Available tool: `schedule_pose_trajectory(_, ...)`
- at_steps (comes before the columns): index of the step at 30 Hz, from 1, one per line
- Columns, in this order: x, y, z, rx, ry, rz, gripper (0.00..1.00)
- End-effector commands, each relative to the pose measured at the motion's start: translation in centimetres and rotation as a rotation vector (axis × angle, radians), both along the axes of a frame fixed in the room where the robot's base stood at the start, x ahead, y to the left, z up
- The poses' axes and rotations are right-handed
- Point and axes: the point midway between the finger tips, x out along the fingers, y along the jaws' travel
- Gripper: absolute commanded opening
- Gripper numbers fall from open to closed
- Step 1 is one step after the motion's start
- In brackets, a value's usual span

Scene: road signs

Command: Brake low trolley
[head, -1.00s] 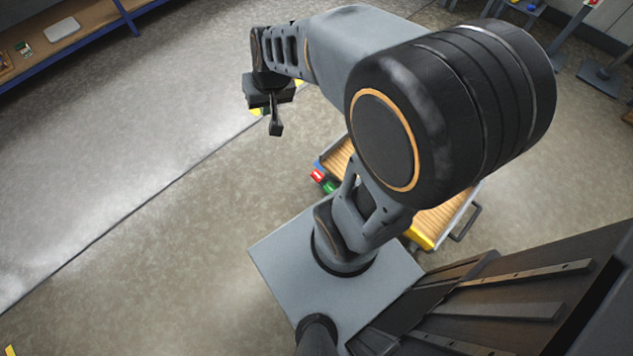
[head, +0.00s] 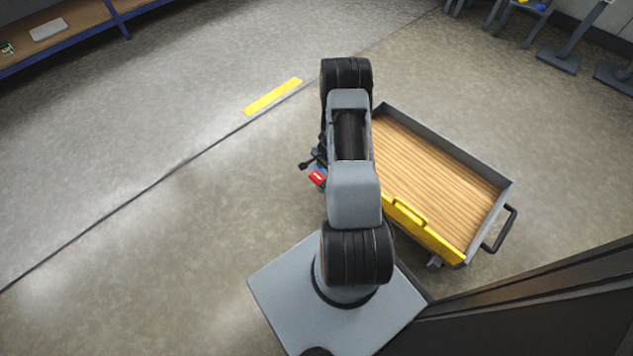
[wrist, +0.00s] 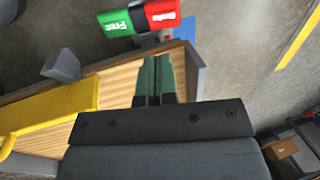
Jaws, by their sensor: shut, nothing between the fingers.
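The low trolley (head: 455,170) stands to the right of my arm in the head view, with a wooden deck, grey rims and a yellow front board (head: 425,228). In the wrist view its deck (wrist: 115,78) lies below my fingers. A red pedal marked Brake (wrist: 163,13) and a green one marked Free (wrist: 115,24) sit side by side beyond the fingertips. The red pedal also shows beside my arm in the head view (head: 317,178); the green one is hidden there. My gripper (wrist: 157,60) is shut and empty, apart from both pedals in the picture.
A black handle (head: 500,230) sticks out at the trolley's right end. A yellow floor strip (head: 272,97) lies at a floor seam. Shelving (head: 75,38) stands at the back left, and sign stands (head: 560,55) at the back right. The floor on the left is clear.

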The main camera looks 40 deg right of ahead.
Motion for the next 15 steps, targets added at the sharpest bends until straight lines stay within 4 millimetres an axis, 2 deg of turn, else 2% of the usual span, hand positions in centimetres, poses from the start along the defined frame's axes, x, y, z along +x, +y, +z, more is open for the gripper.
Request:
schedule_pose_trajectory(11,-0.1,-0.1,-0.3,0.001,0.002,-0.004,0.0)
schedule_pose_trajectory(15,0.1,0.0,-1.3,0.001,0.002,-0.003,0.0)
